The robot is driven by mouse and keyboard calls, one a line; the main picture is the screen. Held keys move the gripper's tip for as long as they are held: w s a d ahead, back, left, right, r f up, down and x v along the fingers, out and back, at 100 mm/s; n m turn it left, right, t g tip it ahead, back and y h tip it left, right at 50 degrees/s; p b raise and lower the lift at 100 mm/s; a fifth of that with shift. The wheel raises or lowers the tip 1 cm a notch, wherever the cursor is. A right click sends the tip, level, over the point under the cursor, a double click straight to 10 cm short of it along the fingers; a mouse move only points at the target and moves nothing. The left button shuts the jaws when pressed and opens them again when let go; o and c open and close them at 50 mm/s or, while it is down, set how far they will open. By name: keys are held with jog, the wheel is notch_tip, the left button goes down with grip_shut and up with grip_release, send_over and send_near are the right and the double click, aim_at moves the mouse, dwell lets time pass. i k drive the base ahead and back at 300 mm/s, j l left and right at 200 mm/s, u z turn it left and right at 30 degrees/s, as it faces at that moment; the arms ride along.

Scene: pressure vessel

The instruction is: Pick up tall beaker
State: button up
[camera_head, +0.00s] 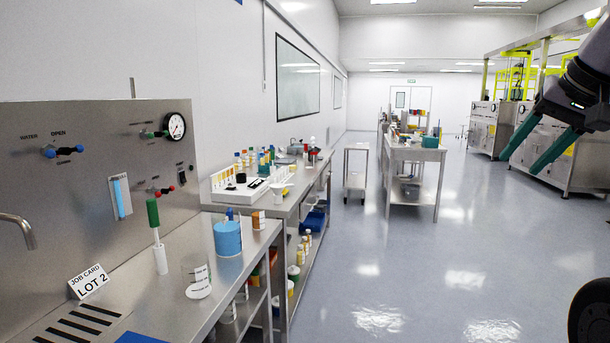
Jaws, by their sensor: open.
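A clear beaker (198,278) with dark printed marks stands upright on the steel bench at the lower left, near the bench's front edge. Its see-through walls make its upper rim hard to make out. I cannot tell whether another beaker is in view. My gripper (519,165) is at the upper right, above the open floor and far to the right of the beaker. Its two teal fingers are apart, with nothing between them.
A blue cylinder (228,238) stands behind the beaker, and a green-handled white tool (157,248) stands to its left. A steel panel with a gauge (175,127) backs the bench. The floor (420,280) right of the bench is clear.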

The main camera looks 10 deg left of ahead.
aim_at(309, 158)
jog(key=i, duration=1.2)
jog(key=i+u, duration=0.1)
jog(key=i, duration=0.6)
jog(key=i+l+u, duration=0.1)
jog(key=i, duration=0.6)
jog(key=i+l+u, duration=0.1)
jog(key=i, duration=0.6)
jog(key=i+u, duration=0.3)
jog(key=i+l+u, duration=0.25)
jog(key=i, duration=0.25)
jog(key=i+l+u, duration=0.1)
jog(key=i+u, duration=0.2)
jog(key=i, duration=0.15)
